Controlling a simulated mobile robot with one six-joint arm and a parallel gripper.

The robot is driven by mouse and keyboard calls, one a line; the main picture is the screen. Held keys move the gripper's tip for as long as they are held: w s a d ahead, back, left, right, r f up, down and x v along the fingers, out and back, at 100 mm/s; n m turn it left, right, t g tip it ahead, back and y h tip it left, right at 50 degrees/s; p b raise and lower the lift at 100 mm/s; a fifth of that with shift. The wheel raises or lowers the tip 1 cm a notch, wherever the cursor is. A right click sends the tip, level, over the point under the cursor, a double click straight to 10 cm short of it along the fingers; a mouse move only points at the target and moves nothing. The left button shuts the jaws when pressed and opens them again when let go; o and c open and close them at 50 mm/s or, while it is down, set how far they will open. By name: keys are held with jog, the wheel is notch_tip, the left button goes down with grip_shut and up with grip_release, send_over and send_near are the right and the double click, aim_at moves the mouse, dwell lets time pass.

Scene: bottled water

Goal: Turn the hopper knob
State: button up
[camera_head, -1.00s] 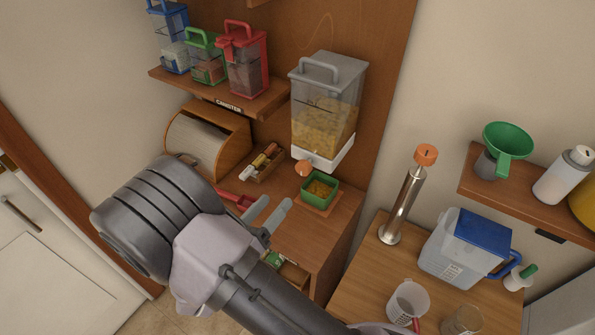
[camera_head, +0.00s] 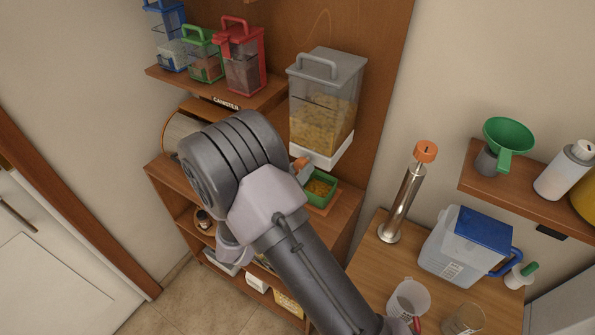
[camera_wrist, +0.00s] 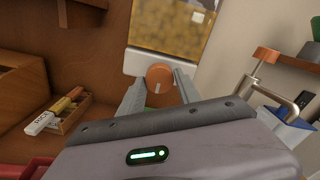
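The clear hopper (camera_head: 322,110) with a grey lid holds yellow pieces and hangs on the wooden back panel. It also shows at the top of the wrist view (camera_wrist: 172,30). Its round orange knob (camera_wrist: 160,76) has a pale mark pointing down and sits on the white base (camera_wrist: 133,62). The knob is partly hidden behind my arm in the head view (camera_head: 299,163). My gripper (camera_wrist: 160,84) is open, with one finger on each side of the knob. I cannot tell whether the fingers touch it.
A green tray (camera_head: 318,201) with yellow pieces stands below the hopper. Red, green and blue canisters stand on the upper shelf (camera_head: 262,98). A steel grinder (camera_head: 402,205) and a blue-lidded jug (camera_head: 462,245) stand right.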

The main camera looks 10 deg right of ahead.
grip_shut()
jog(key=shift+m, duration=0.3)
jog(key=m+b, duration=0.3)
jog(key=shift+f+m, duration=0.15)
jog(key=shift+m, duration=0.15)
jog(key=m+b, duration=0.4)
jog(key=m, duration=0.1)
jog(key=shift+w+m+b, duration=0.1)
jog(key=shift+m+b, duration=0.2)
jog(key=shift+b, duration=0.05)
jog(key=m+b, duration=0.7)
jog(key=b, duration=0.1)
jog(key=shift+m+b, duration=0.35)
jog(key=shift+m, duration=0.05)
jog(key=shift+r, duration=0.2)
